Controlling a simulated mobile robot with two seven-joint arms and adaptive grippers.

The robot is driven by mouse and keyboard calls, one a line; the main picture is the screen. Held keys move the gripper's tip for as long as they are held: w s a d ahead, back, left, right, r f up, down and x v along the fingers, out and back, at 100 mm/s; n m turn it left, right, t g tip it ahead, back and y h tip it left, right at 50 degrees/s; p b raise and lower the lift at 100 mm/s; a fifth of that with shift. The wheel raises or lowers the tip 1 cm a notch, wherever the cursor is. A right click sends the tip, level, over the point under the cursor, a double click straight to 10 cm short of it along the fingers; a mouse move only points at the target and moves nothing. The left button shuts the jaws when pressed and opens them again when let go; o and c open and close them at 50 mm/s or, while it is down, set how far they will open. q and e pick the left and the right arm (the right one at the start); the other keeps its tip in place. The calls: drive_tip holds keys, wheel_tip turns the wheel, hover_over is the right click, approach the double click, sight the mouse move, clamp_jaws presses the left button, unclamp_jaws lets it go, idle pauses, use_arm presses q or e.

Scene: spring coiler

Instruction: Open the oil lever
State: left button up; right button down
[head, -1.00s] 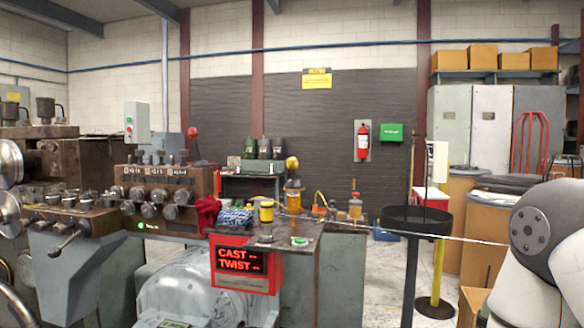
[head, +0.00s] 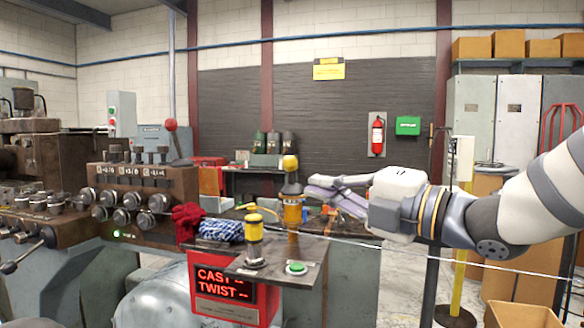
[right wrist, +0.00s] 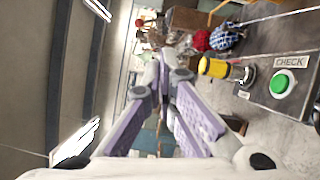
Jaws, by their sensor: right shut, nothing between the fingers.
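What looks like the oil lever is a yellow ball knob (head: 291,163) on top of an amber oil cup (head: 292,212), standing upright on the dark bench top in the head view. My right gripper (head: 312,187) reaches in from the right, level, with its fingertips just right of the stem below the knob. It is shut and empty; I cannot tell whether it touches the oiler. In the right wrist view its fingers (right wrist: 167,72) come together at the tips, and I cannot make out the knob there. My left gripper is not in view.
A yellow-topped post (head: 254,232) and a green button (head: 295,268) stand on the front bench plate, above a red CAST/TWIST display (head: 225,284). Red cloth (head: 188,221) and a blue checked cloth (head: 223,231) lie to the left. A taut wire (head: 450,259) crosses to the right.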

sight(290, 170)
drive_tip(key=shift+s+f, duration=0.1)
drive_tip(key=w+a+r, duration=0.1)
drive_tip(key=w+a, duration=0.4)
drive_tip(key=w, duration=0.5)
drive_tip(key=shift+w+a+r, duration=0.15)
drive_tip(key=shift+a+r, duration=0.05)
drive_tip(key=shift+r, duration=0.05)
